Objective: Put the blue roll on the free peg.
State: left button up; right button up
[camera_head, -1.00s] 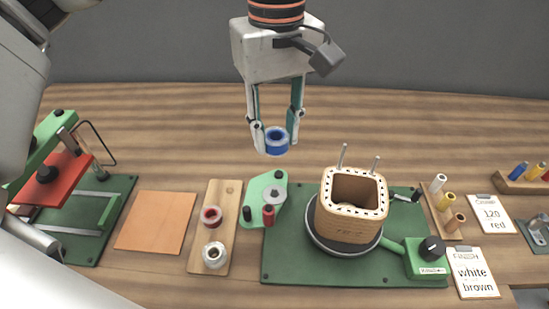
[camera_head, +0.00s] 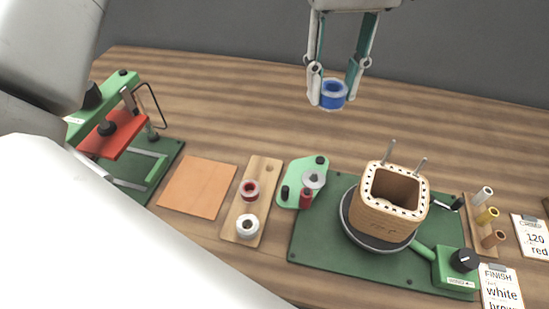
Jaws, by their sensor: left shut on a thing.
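The blue roll (camera_head: 333,95) is held between the fingertips of my left gripper (camera_head: 333,88), at the top of the view. The gripper is shut on it and seems to hold it above the back of the table. The wooden board (camera_head: 236,222) lies left of centre. It carries a red roll (camera_head: 249,190) in the middle and a white roll (camera_head: 247,226) at the near end. A small bare peg (camera_head: 269,168) seems to show at its far end, below and left of the blue roll. My right gripper is not in view.
An orange sheet (camera_head: 198,186) and a green-red press (camera_head: 112,135) are at left. The table's back is clear.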

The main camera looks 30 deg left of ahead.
pick_arm(q)
jog(key=w+a+f+b, duration=0.1)
jog(key=a+f, duration=0.2)
jog(key=f, duration=0.3)
jog(key=w+a+f, duration=0.1)
jog(key=a+f, duration=0.2)
jog(key=f, duration=0.2)
jog(key=b, duration=0.1)
send_over(270, 165)
notch_tip(270, 165, down, 9)
jog(key=shift+f, duration=0.15)
jog(key=shift+a+f, duration=0.1)
jog(key=shift+f, duration=0.05)
jog(key=shift+f+b, duration=0.95)
jog(key=shift+f, duration=0.4)
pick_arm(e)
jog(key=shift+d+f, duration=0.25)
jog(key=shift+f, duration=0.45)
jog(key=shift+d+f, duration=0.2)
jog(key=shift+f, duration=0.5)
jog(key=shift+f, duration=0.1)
pick_arm(q)
jog(key=shift+f, duration=0.25)
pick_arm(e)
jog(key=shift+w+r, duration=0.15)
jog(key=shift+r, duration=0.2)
pick_arm(q)
jog(key=shift+f, duration=0.9)
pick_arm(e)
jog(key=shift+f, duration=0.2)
